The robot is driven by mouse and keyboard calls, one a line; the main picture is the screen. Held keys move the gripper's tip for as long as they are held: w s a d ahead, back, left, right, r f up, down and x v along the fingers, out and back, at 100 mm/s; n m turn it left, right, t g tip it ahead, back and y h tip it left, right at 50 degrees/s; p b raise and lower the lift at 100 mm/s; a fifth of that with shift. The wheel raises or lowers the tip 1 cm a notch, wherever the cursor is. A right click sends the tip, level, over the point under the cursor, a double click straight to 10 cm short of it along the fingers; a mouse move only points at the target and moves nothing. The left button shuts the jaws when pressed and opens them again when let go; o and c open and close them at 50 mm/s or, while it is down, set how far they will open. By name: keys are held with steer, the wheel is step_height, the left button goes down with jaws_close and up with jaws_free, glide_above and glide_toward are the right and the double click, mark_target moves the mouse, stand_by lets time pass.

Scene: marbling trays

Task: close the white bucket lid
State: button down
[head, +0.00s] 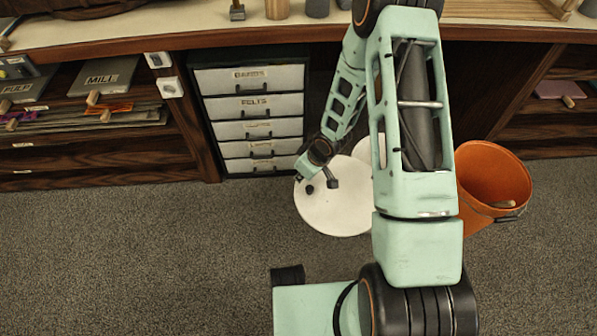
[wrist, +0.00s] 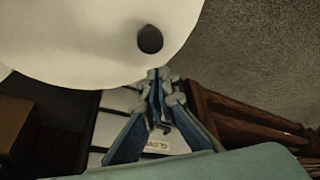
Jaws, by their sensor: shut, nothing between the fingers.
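The white bucket's round lid (head: 340,212) shows in the head view on the carpet side of the drawer cabinet, its flat white face towards the camera. More white (head: 364,148), perhaps the bucket, shows behind it, mostly hidden by my arm. In the wrist view the lid (wrist: 85,35) fills the upper left, with a round dark knob (wrist: 150,39) on it. My gripper (wrist: 158,74) is shut and empty, its fingertips at the lid's edge; I cannot tell if they touch. In the head view the end of my arm is over the lid's upper left edge.
An orange bucket (head: 490,165) with something inside stands to the right, beyond my arm. A drawer cabinet (head: 250,105) stands behind the lid, under the counter (head: 180,28). Shelves (head: 100,150) flank it on the left. Open carpet (head: 130,260) lies at left front.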

steer(key=shift+s+d+f, duration=0.1)
steer(key=shift+s+d, duration=0.55)
steer(key=shift+s, duration=0.05)
